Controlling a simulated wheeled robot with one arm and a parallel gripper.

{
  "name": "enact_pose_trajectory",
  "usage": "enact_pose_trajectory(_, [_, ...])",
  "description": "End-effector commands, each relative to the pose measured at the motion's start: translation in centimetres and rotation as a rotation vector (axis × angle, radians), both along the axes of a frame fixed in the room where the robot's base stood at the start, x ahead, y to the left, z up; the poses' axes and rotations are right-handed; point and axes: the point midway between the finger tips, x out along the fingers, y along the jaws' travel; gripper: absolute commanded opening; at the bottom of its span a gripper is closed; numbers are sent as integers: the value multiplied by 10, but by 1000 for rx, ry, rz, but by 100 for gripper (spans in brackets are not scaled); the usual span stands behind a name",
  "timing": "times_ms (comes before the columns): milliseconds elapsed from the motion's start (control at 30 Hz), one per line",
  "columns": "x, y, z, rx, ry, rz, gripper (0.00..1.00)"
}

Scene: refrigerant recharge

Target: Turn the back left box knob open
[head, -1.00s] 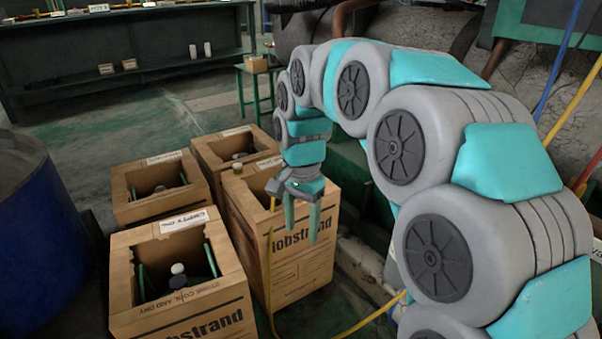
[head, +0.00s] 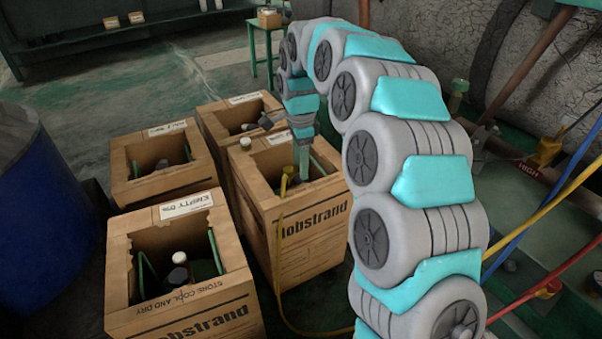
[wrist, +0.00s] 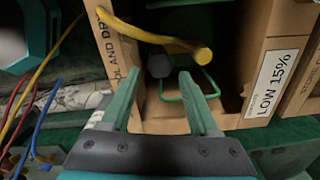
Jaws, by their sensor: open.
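Several cardboard boxes with open tops stand on the floor in the head view. The back left box (head: 128,190) holds a small dark knob (head: 162,165), partly shadowed. My gripper (head: 303,165) is away from it, pointing down at the opening of the right-hand box (head: 262,205). In the wrist view, my gripper (wrist: 160,98) is open and empty, with its two green fingers spread before a box labelled LOW 15% (wrist: 276,85).
A yellow hose (head: 276,262) runs to the right-hand box; its end (wrist: 203,55) shows near my fingers. The front left box (head: 118,270) is labelled EMPTY 0%. Another box (head: 215,130) stands farther back. A blue drum (head: 40,200) is at left.

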Motion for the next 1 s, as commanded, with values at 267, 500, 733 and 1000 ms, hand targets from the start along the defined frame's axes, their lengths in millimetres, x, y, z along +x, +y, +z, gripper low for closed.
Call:
enact_pose_trajectory(267, [0,0,-36,0,0,1,62])
enact_pose_trajectory(500, [0,0,-38,-1,-1,1,62])
enact_pose_trajectory(733, [0,0,-38,0,-1,1,39])
enact_pose_trajectory(1000, [0,0,-38,0,0,1,9])
